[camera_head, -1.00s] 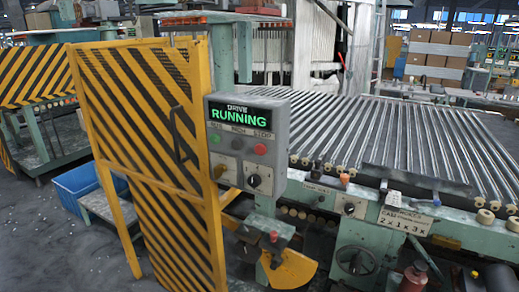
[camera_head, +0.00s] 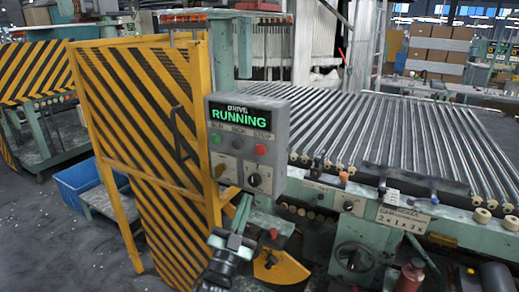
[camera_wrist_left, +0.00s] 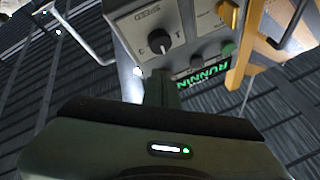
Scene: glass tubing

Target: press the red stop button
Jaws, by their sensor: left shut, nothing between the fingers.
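The red stop button (camera_head: 261,149) is at the right of the button row on the grey control box (camera_head: 278,135). In the left wrist view the box (camera_wrist_left: 195,25) appears upside down beyond the shut fingers (camera_wrist_left: 161,82). I cannot make out the red button there. My right gripper is not in view.
A green button (camera_head: 216,139), a black button (camera_head: 237,143), a yellow knob (camera_head: 219,171) and a black selector knob (camera_head: 254,180) share the panel. A yellow-black striped guard (camera_head: 145,120) stands at left. A roller conveyor (camera_head: 400,130) lies at right.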

